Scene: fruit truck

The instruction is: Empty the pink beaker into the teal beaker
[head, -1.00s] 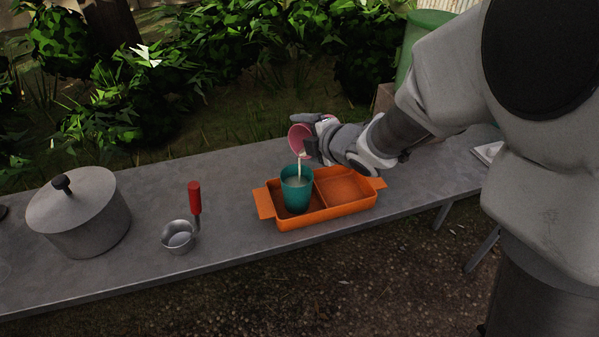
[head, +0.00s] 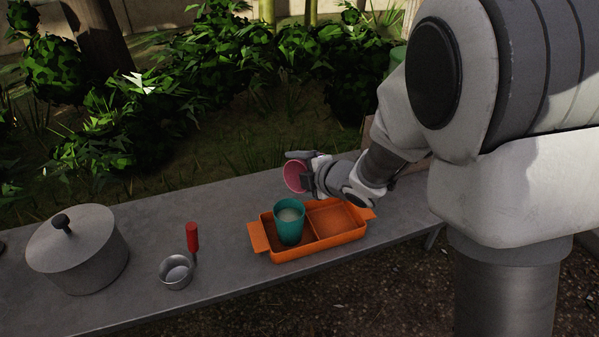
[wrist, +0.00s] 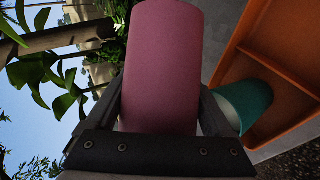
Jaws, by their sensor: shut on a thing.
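My gripper (head: 306,176) is shut on the pink beaker (head: 293,177) and holds it in the air, tipped on its side with its mouth facing left. In the wrist view the pink beaker (wrist: 162,70) sits between the two fingers. The teal beaker (head: 289,226) stands upright in the left compartment of the orange tray (head: 318,251). Pale liquid shows inside it. The pink beaker is above and slightly behind the teal beaker, apart from it. No stream runs between them. The teal beaker also shows at the right in the wrist view (wrist: 244,104).
A grey lidded pot (head: 85,255) stands at the left of the grey table (head: 215,205). A small metal pan (head: 176,272) with a red handle (head: 192,237) lies between pot and tray. The tray's right compartment is empty. Bushes grow behind the table.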

